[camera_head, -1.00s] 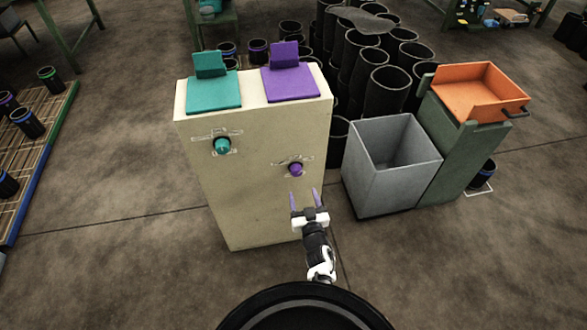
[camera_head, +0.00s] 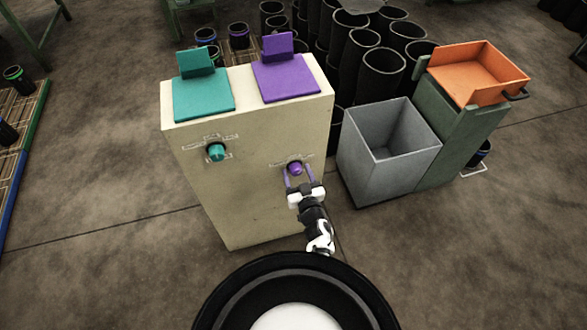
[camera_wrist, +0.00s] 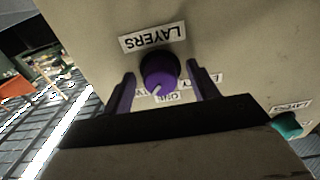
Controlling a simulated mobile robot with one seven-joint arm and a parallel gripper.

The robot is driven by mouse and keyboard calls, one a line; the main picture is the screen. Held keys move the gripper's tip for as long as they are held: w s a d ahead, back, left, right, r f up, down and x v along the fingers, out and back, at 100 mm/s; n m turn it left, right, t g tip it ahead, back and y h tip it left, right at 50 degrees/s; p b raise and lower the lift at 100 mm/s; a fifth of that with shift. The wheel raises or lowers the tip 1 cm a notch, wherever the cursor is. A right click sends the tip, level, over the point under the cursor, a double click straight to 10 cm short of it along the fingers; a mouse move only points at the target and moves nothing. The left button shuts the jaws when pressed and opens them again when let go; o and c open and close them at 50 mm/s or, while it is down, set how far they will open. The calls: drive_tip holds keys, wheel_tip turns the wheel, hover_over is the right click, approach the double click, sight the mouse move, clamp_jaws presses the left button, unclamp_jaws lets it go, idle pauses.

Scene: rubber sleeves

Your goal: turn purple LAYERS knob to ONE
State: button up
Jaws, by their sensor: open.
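The purple LAYERS knob (camera_head: 295,168) sits on the front of the cream cabinet (camera_head: 250,190), towards its right side. In the wrist view the purple knob (camera_wrist: 160,72) shows a white pointer mark on its lower edge, and the LAYERS label (camera_wrist: 152,38) appears upside down. A label that seems to read ONE (camera_wrist: 168,97) is partly hidden by the knob and my gripper. My gripper (camera_head: 299,176) is open, with one finger on each side of the knob; I cannot tell whether they touch it.
A teal knob (camera_head: 216,152) is on the same cabinet face to the left. Teal (camera_head: 203,97) and purple (camera_head: 286,80) plates lie on top. A grey bin (camera_head: 365,165) and an orange tray (camera_head: 455,80) stand to the right. Black sleeves (camera_head: 360,50) crowd behind.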

drive_tip(key=shift+w, duration=0.15)
drive_tip(key=c, duration=1)
drive_tip(key=shift+n, duration=0.4)
drive_tip(key=n+b, duration=0.1)
drive_tip(key=n, duration=0.2)
drive_tip(key=shift+n, duration=0.3)
drive_tip(key=shift+r+n+b, duration=0.1)
drive_tip(key=shift+n+b, duration=0.2)
drive_tip(key=shift+n, duration=1.9)
